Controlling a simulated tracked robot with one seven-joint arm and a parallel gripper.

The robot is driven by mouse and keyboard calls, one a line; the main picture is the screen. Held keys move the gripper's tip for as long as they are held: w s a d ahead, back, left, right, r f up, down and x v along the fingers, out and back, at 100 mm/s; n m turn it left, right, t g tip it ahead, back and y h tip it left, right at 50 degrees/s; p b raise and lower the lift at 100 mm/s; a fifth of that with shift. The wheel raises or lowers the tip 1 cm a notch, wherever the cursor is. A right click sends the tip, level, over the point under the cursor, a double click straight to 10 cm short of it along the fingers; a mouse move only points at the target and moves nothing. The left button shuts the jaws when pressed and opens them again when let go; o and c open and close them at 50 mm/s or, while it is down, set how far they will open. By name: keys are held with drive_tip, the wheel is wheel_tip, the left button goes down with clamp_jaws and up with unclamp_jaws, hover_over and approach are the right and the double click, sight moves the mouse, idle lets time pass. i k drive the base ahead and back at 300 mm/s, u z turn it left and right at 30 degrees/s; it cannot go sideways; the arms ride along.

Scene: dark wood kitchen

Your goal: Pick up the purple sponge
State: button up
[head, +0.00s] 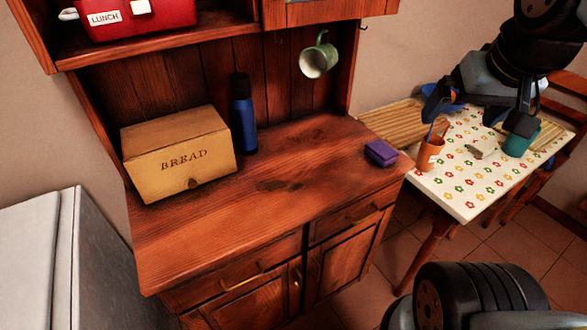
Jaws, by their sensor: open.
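The purple sponge (381,153) is a small block lying on the wooden counter (230,235), near its right edge. My gripper (478,118) is at the upper right, raised in front of the table with the flowered cloth. It is to the right of the sponge and apart from it. Its two dark fingers are spread wide, with nothing held between them.
A bread box (178,155) and a blue bottle (244,113) stand at the counter's back left. A green mug (319,56) hangs above. An orange cup (430,153) and a teal cup (519,140) stand on the flowered table (462,205). The counter around the sponge is clear.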

sight(380, 152)
drive_tip(key=k, duration=1.2)
drive_tip(key=z, duration=0.6)
drive_tip(key=i, duration=1.65)
drive_tip(key=u, duration=0.1)
